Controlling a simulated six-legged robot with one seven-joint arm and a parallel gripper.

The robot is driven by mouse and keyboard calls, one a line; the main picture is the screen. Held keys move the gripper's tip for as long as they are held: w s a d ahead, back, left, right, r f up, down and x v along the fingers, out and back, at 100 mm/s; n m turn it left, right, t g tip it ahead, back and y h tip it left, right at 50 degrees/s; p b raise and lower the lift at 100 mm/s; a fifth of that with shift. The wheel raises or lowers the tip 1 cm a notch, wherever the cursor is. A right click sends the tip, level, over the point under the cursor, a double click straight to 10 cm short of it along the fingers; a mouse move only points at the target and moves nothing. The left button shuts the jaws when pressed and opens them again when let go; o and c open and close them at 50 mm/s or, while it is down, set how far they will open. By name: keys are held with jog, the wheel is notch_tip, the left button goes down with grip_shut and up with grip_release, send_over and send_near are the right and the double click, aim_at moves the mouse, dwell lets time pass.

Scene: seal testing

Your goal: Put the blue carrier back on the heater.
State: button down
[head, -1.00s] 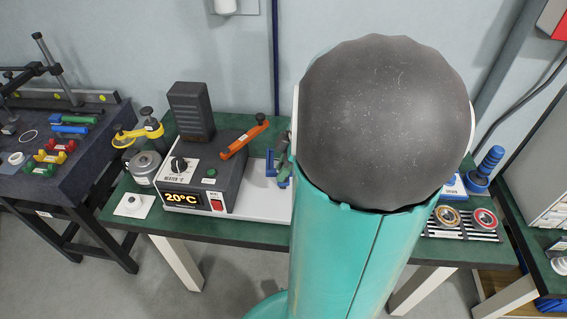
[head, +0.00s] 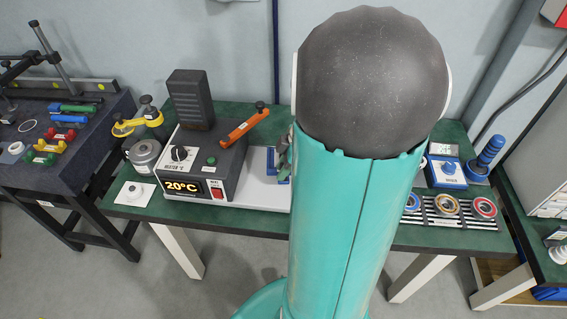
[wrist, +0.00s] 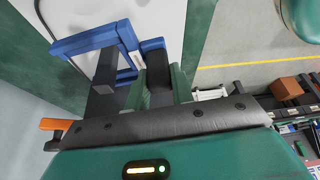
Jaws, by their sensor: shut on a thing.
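The heater (head: 205,160) is a dark grey box on the green bench, with a 20°C display, a knob and a red switch. The blue carrier (wrist: 88,42) is an open blue frame in the upper left of the wrist view, with dark bars inside it. A small part of it (head: 270,167) shows in the head view, right of the heater. My gripper (wrist: 158,78) is shut on the blue carrier, over the pale plate (head: 262,194). My arm hides most of the gripper in the head view. I cannot tell whether the carrier touches the plate.
A blue block (head: 447,173) and a rack of rings (head: 447,207) are on the right of the bench.

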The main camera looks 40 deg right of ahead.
aim_at(284, 181)
jog(key=shift+f, duration=2.2)
jog(key=shift+f, duration=0.6)
jog(key=c, duration=1.1)
grip_release()
jog(key=shift+r, duration=5.55)
jog(key=shift+a, duration=0.1)
